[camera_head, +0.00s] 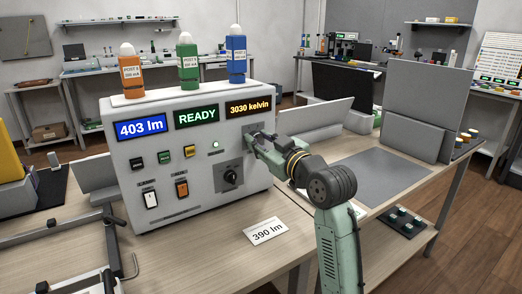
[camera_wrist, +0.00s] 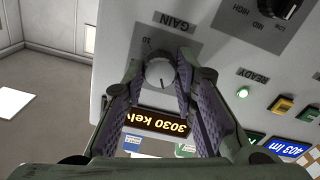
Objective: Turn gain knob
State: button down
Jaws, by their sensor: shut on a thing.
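The gain knob (camera_wrist: 159,73) is round and silver-grey, with a dark pointer mark, below the GAIN label (camera_wrist: 173,22) in the wrist view. My gripper (camera_wrist: 160,68) has one finger on each side of the knob and is shut on it. In the head view my gripper (camera_head: 254,142) reaches the right part of the white instrument box's front (camera_head: 140,210) and hides the knob. The blue display (camera_head: 142,127) reads 403 lm. The green one (camera_head: 196,116) reads READY and the amber one (camera_head: 248,107) 3030 kelvin. A card (camera_head: 265,231) on the bench reads 390 lm.
A black rotary knob (camera_head: 230,177) sits below my gripper, with a lit green lamp (camera_head: 216,145) to its upper left. Buttons and two rocker switches are further left. Orange, green and blue bottles stand on the box. A metal frame (camera_head: 85,222) lies at the left.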

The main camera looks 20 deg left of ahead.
jog(key=shift+f+n+b, duration=0.1)
jog(key=shift+n+b, duration=0.45)
jog(key=shift+n, duration=0.15)
jog(key=c, duration=1.3)
grip_release()
jog(key=v, duration=1.2)
